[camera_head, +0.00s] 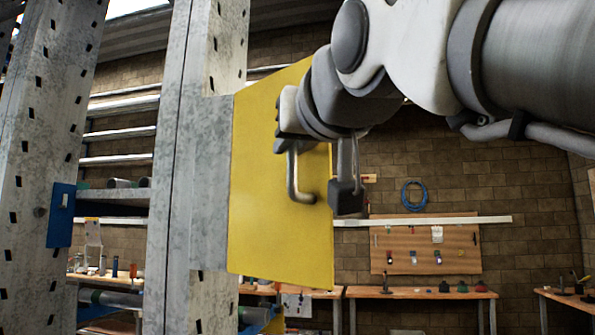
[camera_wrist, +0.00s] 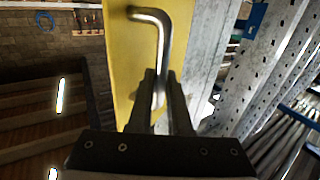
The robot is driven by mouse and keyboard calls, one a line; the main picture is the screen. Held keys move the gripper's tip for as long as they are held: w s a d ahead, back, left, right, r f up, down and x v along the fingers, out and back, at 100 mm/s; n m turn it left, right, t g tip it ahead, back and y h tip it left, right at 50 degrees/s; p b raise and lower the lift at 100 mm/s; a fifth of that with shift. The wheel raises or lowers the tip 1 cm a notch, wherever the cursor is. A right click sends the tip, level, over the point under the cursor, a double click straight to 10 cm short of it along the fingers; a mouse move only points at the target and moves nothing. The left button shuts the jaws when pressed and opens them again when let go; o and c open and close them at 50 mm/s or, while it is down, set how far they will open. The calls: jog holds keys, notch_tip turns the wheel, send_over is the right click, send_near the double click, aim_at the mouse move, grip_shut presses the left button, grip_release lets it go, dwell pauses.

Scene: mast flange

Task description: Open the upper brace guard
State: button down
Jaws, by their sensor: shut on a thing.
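The upper brace guard is a flat yellow panel (camera_head: 265,215) joined along its left edge to a galvanized post. Its right edge looks nearer to me than its left edge, so it stands at an angle out from the post. A bent metal handle (camera_head: 293,180) is on its face. In the wrist view the yellow panel (camera_wrist: 120,60) and the handle (camera_wrist: 163,35) lie straight ahead. My gripper (camera_wrist: 161,85) has its two fingers closed around the straight part of the handle. In the head view my wrist hides the panel's upper right part.
The perforated galvanized post (camera_head: 180,180) stands left of the panel, with another upright (camera_head: 30,170) farther left bearing a blue bracket (camera_head: 61,215). Behind are a brick wall, a wooden tool board (camera_head: 425,255) and workbenches. Space right of the panel looks open.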

jog(key=c, duration=0.8)
grip_release()
jog(key=shift+c, duration=0.2)
jog(key=shift+s, duration=0.1)
jog(key=v, duration=1.7)
jog(key=shift+d, duration=0.1)
jog(key=w+d+f+m+g+h+p, duration=0.1)
jog(key=w+d+f+g+h+p, duration=0.15)
jog(key=w+f, duration=0.45)
jog(key=w+d+f+m+g+h+p, duration=0.1)
jog(key=w+f+g, duration=0.15)
jog(key=f, duration=0.95)
jog(key=s+d+f+g+h+p, duration=0.1)
jog(key=s+d+f+g, duration=0.1)
jog(key=f, duration=1)
jog(key=s+d+f+m+g+p, duration=0.1)
jog(key=s+d+f+g+p, duration=0.1)
jog(key=f, duration=1)
jog(key=s+d+g, duration=0.1)
jog(key=d+g, duration=0.1)
jog(key=shift+g+h, duration=0.3)
jog(key=shift+h, duration=0.05)
